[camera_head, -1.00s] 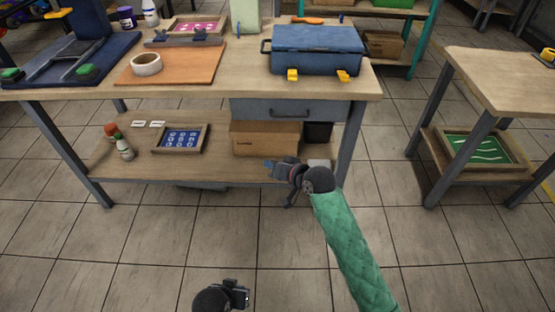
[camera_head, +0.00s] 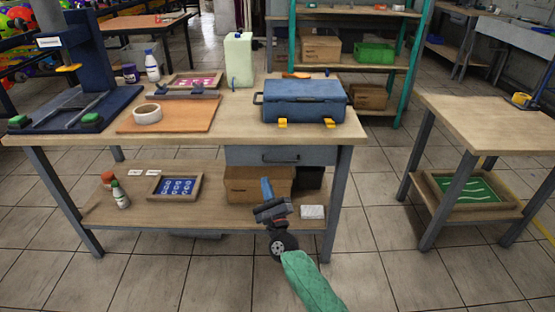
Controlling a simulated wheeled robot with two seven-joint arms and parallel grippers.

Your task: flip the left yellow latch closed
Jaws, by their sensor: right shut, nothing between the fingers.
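The blue toolbox (camera_head: 303,101) stands on the workbench at its right end. Two yellow latches hang at its front lower edge: the left yellow latch (camera_head: 282,123) and the right yellow latch (camera_head: 330,123). Both look tipped down and outward from the box front. My right gripper (camera_head: 267,187) is in front of the bench, below the tabletop and in front of the lower shelf. It is shut and empty, well apart from the latches. My left gripper is out of the picture.
The workbench (camera_head: 372,133) also carries a roll of white tape (camera_head: 147,114) on an orange board (camera_head: 195,117), and a dark blue press (camera_head: 65,100) at the left. A drawer (camera_head: 282,157) lies under the toolbox. A smaller table (camera_head: 480,115) stands to the right, with clear floor between.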

